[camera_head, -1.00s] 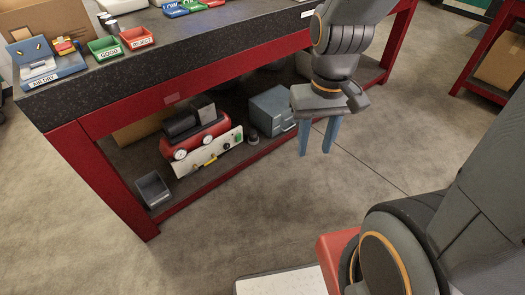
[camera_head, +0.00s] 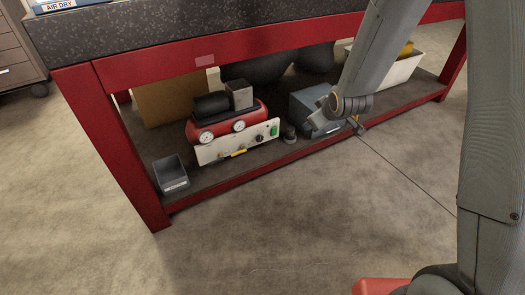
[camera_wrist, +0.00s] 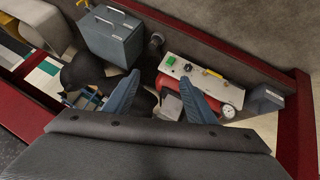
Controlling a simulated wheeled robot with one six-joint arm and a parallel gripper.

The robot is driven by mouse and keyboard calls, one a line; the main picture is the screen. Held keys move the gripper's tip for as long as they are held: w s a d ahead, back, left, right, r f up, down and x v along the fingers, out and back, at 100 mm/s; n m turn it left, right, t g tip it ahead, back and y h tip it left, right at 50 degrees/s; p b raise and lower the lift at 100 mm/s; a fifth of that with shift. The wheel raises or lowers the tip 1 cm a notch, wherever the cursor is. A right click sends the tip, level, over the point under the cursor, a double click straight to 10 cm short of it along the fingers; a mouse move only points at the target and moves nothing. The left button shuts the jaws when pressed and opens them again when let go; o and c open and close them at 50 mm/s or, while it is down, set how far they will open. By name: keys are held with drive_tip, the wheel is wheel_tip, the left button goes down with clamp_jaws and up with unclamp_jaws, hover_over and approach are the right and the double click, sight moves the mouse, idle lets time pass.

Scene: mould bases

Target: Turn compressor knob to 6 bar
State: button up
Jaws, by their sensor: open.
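The compressor stands on the lower shelf, with a red tank (camera_head: 228,122), two round gauges and a cream front panel (camera_head: 240,143). A green switch (camera_head: 274,130), a yellow piece (camera_head: 238,153) and small knobs show on the panel. In the wrist view the panel (camera_wrist: 203,80) lies right of centre, with a dark knob (camera_wrist: 191,69) beside the green switch (camera_wrist: 171,61). The gauge dials are too small to read. My gripper (camera_wrist: 153,80) is open and empty, its blue fingers apart from the panel. In the head view it is right of the compressor, partly hidden by my wrist.
A blue-grey toolbox (camera_head: 306,103) stands behind my wrist, and a dark round object (camera_head: 289,132) sits between it and the compressor. A small dark bin (camera_head: 171,176) is at the shelf's left. The red bench frame (camera_head: 205,72) crosses above. The floor in front is clear.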

drive_tip(key=w+a+f+n+t+y+b, duration=0.2)
drive_tip(key=w+a+f+b, duration=0.3)
drive_tip(key=f, duration=0.3)
drive_tip(key=w+a+f+n+t+y+b, duration=0.1)
drive_tip(key=w+a+f+n+t+b, duration=0.15)
drive_tip(key=w+f+b, duration=0.45)
drive_tip(key=n+t+y+b, duration=0.2)
drive_tip(key=n+y+b, duration=0.3)
drive_tip(key=b, duration=0.5)
approach(260, 140)
drive_tip(key=shift+b+x, duration=1.8)
drive_tip(key=shift+x, duration=2.5)
drive_tip(key=shift+r, duration=0.15)
drive_tip(key=c, duration=0.9)
drive_tip(key=shift+d, duration=0.2)
drive_tip(key=shift+c, duration=0.7)
drive_tip(key=shift+a, duration=0.15)
